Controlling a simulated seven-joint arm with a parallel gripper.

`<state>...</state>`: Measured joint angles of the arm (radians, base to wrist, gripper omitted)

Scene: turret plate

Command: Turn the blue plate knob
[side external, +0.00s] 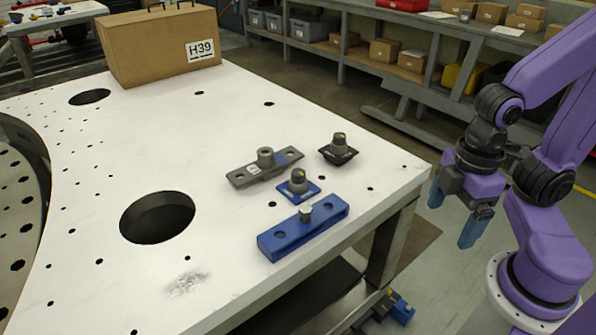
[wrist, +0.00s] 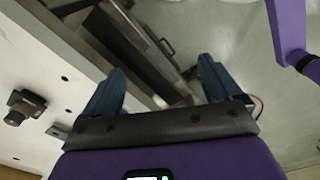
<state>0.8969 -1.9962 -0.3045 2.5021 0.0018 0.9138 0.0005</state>
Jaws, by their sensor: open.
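The blue plate knob (side external: 298,181) is a grey knob with a small yellow mark on top, upright on a small blue plate near the table's right side. In the wrist view, a blue corner beside my gripper may be its plate; the rest is hidden. My gripper (side external: 456,210) is open and empty, fingers pointing down, off the table's right edge and well apart from the knob. Its two blue fingers also show in the wrist view (wrist: 161,68), with floor and table frame between them.
On the white table (side external: 235,120), a black plate knob (side external: 339,147) stands behind, a grey bar with a cylinder (side external: 250,172) behind left, and a blue bar with a silver post (side external: 290,238) in front. A cardboard box (side external: 150,50) stands at the back. A large round hole is left.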

